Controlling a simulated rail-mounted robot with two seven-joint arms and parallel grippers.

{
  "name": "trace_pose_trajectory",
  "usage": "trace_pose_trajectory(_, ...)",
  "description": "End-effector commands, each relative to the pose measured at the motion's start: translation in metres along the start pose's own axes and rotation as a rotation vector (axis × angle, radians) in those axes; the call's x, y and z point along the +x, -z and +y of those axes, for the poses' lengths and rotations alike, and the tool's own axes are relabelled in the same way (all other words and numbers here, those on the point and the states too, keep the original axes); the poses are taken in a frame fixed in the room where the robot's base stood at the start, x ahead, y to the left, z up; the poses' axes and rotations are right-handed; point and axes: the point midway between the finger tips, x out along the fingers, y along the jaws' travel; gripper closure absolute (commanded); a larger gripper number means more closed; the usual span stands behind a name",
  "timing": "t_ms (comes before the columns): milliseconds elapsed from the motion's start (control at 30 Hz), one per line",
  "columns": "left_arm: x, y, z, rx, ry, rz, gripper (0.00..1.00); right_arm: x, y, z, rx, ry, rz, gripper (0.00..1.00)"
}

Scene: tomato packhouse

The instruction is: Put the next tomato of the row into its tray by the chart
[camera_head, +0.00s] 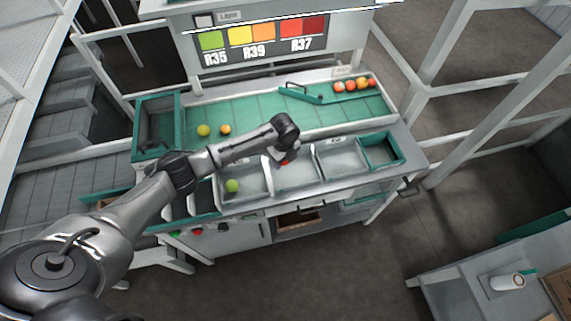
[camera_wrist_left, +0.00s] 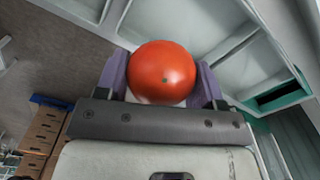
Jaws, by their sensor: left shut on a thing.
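My left gripper (camera_head: 286,157) is shut on a red-orange tomato (camera_wrist_left: 162,72), held between its two purple fingers in the left wrist view. In the head view the gripper is over the middle grey tray (camera_head: 296,182), and the tomato shows only as a small red patch. The left grey tray (camera_head: 250,196) holds a green tomato (camera_head: 232,186). The right grey tray (camera_head: 343,160) looks empty. The chart (camera_head: 262,38) pairs green with R35, yellow and orange with R39, reds with R37.
Several red and orange tomatoes (camera_head: 362,84) sit at the mat's back right, beside a green bar (camera_head: 300,94). Green bins stand at the left (camera_head: 158,103) and right end (camera_head: 402,152). White frame posts (camera_head: 440,60) rise at the right.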

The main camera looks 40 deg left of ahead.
Motion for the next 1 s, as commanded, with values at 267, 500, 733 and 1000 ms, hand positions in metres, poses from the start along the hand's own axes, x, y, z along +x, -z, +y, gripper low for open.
trace_pose_trajectory(267, 0.009, 0.001, 0.000, 0.027, -0.001, 0.001, 0.50, 0.008, 0.001, -0.004, 0.010, 0.011, 0.009, 0.57)
trace_pose_trajectory(500, 0.026, 0.001, 0.001, 0.025, -0.001, 0.000, 0.50, 0.026, -0.008, -0.004, 0.005, 0.007, 0.002, 0.57)
trace_pose_trajectory(733, 0.047, 0.001, 0.001, 0.025, -0.002, 0.000, 0.50, 0.046, -0.015, -0.001, -0.005, -0.002, -0.002, 0.57)
trace_pose_trajectory(1000, 0.078, 0.001, 0.001, 0.024, -0.002, 0.000, 0.50, 0.062, -0.020, -0.002, -0.003, -0.001, -0.001, 0.57)
